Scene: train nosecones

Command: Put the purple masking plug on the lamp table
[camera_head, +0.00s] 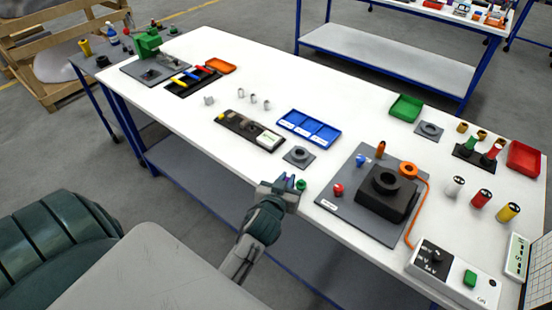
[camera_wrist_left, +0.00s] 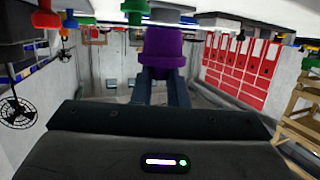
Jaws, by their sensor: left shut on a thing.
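The purple masking plug (camera_wrist_left: 163,48) is between the two fingers of my left gripper (camera_wrist_left: 160,88) in the left wrist view. In the head view my left gripper (camera_head: 288,184) is at the front edge of the long white table (camera_head: 340,95), shut on the plug, which is mostly hidden by the fingers there. I cannot tell for sure which surface is the lamp table; no lamp is clearly recognizable. My right gripper is not in view.
A grey plate with a black block (camera_head: 388,198) lies to the right of my gripper; a small grey plate with a ring (camera_head: 299,156) lies beyond it. A blue tray (camera_head: 309,127) is farther back. A small side table (camera_head: 85,52) stands far left, another table (camera_head: 370,58) behind.

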